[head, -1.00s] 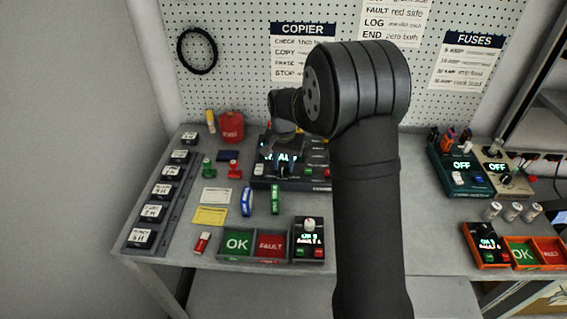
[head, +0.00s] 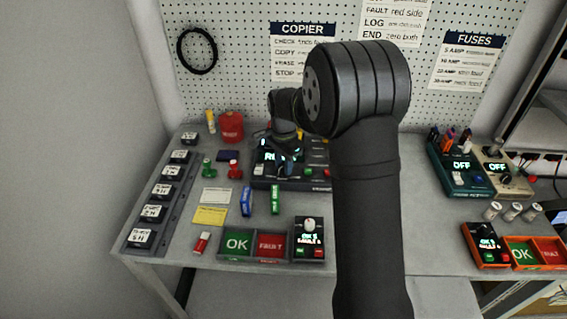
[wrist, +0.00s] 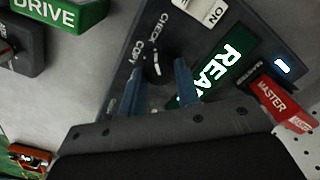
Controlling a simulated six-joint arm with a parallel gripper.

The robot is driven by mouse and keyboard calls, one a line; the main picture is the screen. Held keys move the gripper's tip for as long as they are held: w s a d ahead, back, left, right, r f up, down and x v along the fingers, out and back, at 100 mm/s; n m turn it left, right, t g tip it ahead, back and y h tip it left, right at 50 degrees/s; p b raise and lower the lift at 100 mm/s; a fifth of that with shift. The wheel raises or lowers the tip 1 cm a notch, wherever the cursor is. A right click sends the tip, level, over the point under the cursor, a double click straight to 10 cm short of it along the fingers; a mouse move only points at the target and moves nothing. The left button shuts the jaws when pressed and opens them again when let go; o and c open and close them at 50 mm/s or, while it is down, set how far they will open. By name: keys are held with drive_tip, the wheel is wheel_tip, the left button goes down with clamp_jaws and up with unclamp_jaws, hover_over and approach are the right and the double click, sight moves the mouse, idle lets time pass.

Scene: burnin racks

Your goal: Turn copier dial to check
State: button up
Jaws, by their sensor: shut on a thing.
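The copier (head: 312,184) is a dark panel at the back of the bench, partly hidden by my arm in the head view. In the wrist view, its black dial (wrist: 151,72) has a white mark, with the labels CHECK and COPY printed beside it. I cannot tell exactly which label the mark points at. A lit screen (wrist: 226,62) next to the dial shows letters starting "REA". My gripper (wrist: 158,86) has its two blue fingers on either side of the dial and is shut on it. In the head view my gripper (head: 284,168) hides the dial.
A red MASTER block (wrist: 273,100) sits in the panel close to my gripper. A green DRIVE block (wrist: 62,12) lies beside the copier. A red can (head: 231,127), the OK and FAULT trays (head: 254,258) and a row of labelled black blocks (head: 160,190) stand around it.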

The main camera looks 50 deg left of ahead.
sight(283, 166)
idle(0.4)
drive_tip(key=o, duration=1)
drive_tip(key=shift+r, duration=0.1)
wheel_tip(283, 166, up, 17)
drive_tip(key=shift+r, duration=0.15)
wheel_tip(283, 166, down, 18)
drive_tip(key=shift+r, duration=0.25)
idle(0.4)
